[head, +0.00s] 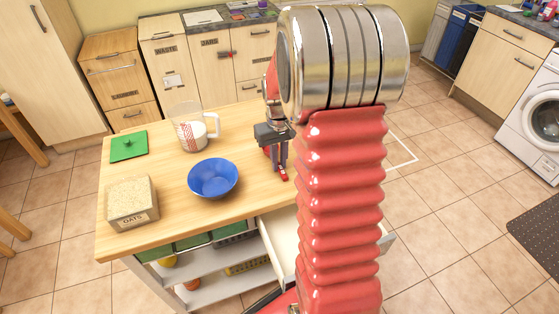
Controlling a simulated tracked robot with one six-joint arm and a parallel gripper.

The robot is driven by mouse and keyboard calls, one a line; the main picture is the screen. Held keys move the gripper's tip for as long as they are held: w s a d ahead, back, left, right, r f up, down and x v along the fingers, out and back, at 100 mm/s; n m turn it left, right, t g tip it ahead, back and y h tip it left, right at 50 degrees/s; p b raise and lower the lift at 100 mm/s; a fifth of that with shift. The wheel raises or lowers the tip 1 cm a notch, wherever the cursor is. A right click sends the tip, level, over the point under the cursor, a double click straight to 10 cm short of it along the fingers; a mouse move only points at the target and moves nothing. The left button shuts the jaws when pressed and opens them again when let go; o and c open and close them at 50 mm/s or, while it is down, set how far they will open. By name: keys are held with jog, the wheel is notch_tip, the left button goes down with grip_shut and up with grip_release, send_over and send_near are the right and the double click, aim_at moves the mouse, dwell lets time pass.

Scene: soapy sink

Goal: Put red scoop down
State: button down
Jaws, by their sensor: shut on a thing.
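My gripper (279,166) points down over the right part of the wooden table (240,120), to the right of the blue bowl. It is shut on the red scoop (285,178), of which only a small red piece shows at the fingertips. The rest of the scoop is hidden by the gripper and my arm. I cannot tell whether the scoop touches the tabletop.
A blue bowl (213,178), an oats container (132,204), a measuring jug with white contents (190,128) and a green lid (128,146) stand on the table. An open drawer (279,249) juts from below its front edge. The table's middle has bare room.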

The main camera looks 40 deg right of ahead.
aim_at(279, 165)
jog(key=shift+f, duration=0.15)
jog(key=c, duration=1.8)
grip_release()
jog(key=shift+o, duration=0.2)
notch_tip(279, 165, up, 12)
